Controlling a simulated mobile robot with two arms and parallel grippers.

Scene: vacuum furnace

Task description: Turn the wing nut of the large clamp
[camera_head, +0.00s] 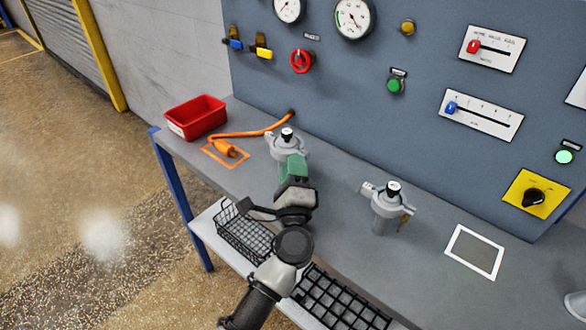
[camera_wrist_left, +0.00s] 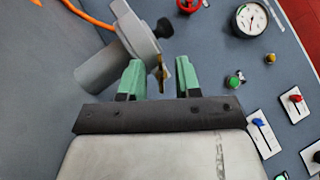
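A grey clamp (camera_head: 287,143) with a black knob on top sits around a grey pipe fitting at the back of the bench. It also shows in the left wrist view (camera_wrist_left: 128,32). Its brass wing nut (camera_wrist_left: 161,74) lies in the gap between the green fingers of my left gripper (camera_wrist_left: 160,66). The fingers stand apart, and I see no clear contact with the nut. In the head view my left gripper (camera_head: 292,166) reaches the fitting from the front and hides the nut. My right gripper is not in view.
A second clamped fitting (camera_head: 391,199) stands to the right on the bench. A red bin (camera_head: 197,117) and an orange cable (camera_head: 250,133) lie to the left. A panel (camera_head: 420,110) with gauges, valves and sliders rises behind. Wire baskets (camera_head: 243,236) sit below.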

